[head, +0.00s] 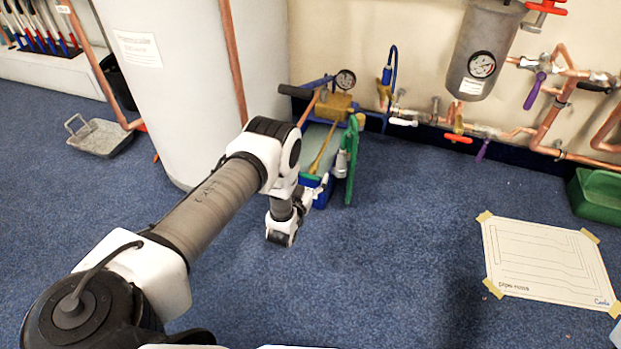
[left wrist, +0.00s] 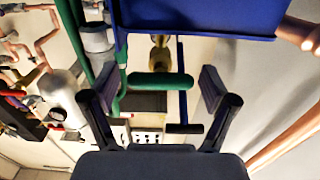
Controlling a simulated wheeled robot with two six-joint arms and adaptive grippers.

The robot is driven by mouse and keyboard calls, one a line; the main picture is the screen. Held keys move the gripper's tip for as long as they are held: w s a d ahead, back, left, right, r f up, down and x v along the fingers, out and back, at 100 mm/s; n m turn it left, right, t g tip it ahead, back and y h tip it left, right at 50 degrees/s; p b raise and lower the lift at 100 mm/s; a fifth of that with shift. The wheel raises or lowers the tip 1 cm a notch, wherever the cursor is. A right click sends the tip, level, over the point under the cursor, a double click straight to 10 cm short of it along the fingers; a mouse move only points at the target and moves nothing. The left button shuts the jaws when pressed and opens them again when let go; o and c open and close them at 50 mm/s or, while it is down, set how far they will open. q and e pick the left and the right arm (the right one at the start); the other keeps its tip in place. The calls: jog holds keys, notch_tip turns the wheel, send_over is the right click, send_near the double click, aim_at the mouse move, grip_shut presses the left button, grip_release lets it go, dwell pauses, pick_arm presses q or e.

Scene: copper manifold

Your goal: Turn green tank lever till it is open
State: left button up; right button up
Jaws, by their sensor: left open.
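The green lever (left wrist: 160,80) is a rounded bar on a brass valve (left wrist: 159,55) in the left wrist view. My left gripper (left wrist: 156,92) is open, with one finger on each side of the lever and a visible gap to both. A bit of green, likely the same lever, shows beside my wrist in the head view (head: 312,177). The tank unit stands on the floor with a brass pump (head: 333,107), a gauge (head: 345,79) and a green hose (head: 351,160). My wrist partly hides its front, and the left fingertips are hard to make out there.
A large white cylinder (head: 160,90) stands left of the unit. Copper pipes and a grey vessel (head: 485,50) line the back wall. A taped paper sheet (head: 545,262) and a green bin (head: 597,195) lie to the right. Blue carpet between is free.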

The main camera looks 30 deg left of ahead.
pick_arm(q)
jog(key=shift+r, duration=0.1)
jog(key=c, duration=1.2)
jog(key=shift+o, duration=0.2)
jog(key=shift+n, duration=0.3)
jog(key=n+p, duration=0.1)
jog(key=n, duration=0.2)
jog(key=shift+a, duration=0.1)
jog(key=n+p, duration=0.1)
jog(key=n, duration=0.4)
jog(key=shift+a, duration=0.1)
jog(key=n, duration=0.4)
jog(key=shift+n, duration=0.3)
jog(key=n, duration=0.4)
jog(key=shift+n, duration=0.3)
jog(key=o, duration=1.2)
jog(key=shift+c, duration=0.2)
jog(key=shift+f, duration=0.2)
